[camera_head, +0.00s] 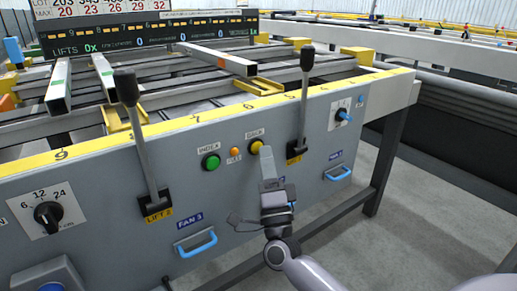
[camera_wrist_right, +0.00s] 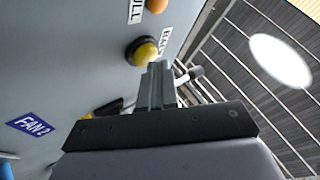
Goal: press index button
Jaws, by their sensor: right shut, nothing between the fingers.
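The green index button (camera_head: 211,161) sits on the grey panel under a label that reads INDEX. The green button is outside the right wrist view. My left gripper is not in view.
Upright levers stand left (camera_head: 141,140) and right (camera_head: 304,100) of the buttons. Blue handles (camera_head: 197,243) and (camera_head: 339,174) stick out lower down. A black rotary knob (camera_head: 48,214) is at the left. The panel's yellow top edge (camera_head: 180,126) carries numbers. Open floor lies at the right.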

